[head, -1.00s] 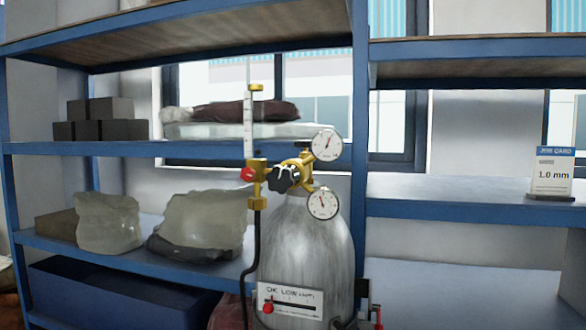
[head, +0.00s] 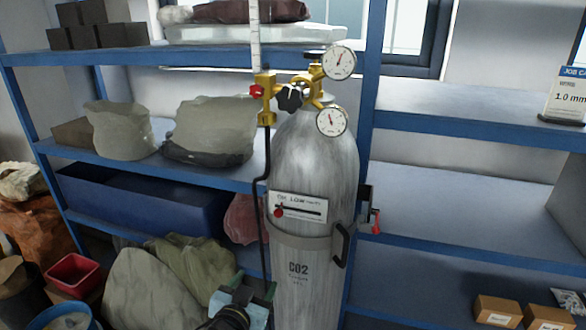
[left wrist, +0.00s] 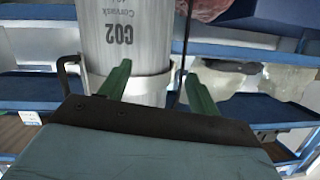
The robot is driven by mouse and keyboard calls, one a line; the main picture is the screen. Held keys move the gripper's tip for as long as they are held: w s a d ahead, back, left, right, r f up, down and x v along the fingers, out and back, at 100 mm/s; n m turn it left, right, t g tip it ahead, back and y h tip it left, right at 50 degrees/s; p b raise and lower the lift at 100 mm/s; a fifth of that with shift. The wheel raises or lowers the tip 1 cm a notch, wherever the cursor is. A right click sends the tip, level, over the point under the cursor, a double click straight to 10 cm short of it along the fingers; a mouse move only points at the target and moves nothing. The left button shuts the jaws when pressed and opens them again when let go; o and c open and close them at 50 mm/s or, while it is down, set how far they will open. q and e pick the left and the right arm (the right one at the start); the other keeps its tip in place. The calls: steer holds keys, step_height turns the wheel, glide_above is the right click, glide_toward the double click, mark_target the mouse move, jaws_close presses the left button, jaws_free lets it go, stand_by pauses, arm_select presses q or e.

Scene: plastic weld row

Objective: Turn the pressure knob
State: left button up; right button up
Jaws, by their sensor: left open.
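The black pressure knob (head: 290,98) sits on the front of the brass regulator (head: 313,80), on top of a grey CO2 cylinder (head: 312,170). Two round white gauges, an upper one (head: 339,63) and a lower one (head: 331,121), are to its right. A small red knob (head: 257,92) is to its left, by the flow tube. My left gripper (head: 255,284) is low in the head view, in front of the cylinder's lower left, well below the knob. In the left wrist view its green fingers (left wrist: 156,72) are apart and empty, facing the cylinder. My right gripper is out of view.
A strap (head: 300,241) with a black handle rings the cylinder. A black hose (head: 260,205) hangs at its left. Blue shelves (head: 440,125) stand behind, with wrapped bags and a blue bin (head: 140,198). Sacks and buckets crowd the lower left. Air before the regulator is clear.

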arm_select(q)
steer(key=d+r+t+h+p, duration=0.2)
steer(key=d+r+t, duration=0.15)
steer(key=r, duration=1.75)
steer(key=t+h+p, duration=0.1)
steer(key=t+h, duration=0.1)
steer(key=t, duration=0.1)
glide_toward(288, 102)
steer(key=p+x, duration=0.3)
steer(key=x, duration=0.9)
steer(key=shift+w+d+p, duration=0.15)
steer(key=shift+w+p, duration=0.15)
steer(key=shift+p, duration=0.1)
steer(key=shift+c, duration=0.2)
steer(key=c, duration=0.9)
steer(key=shift+m, duration=0.3)
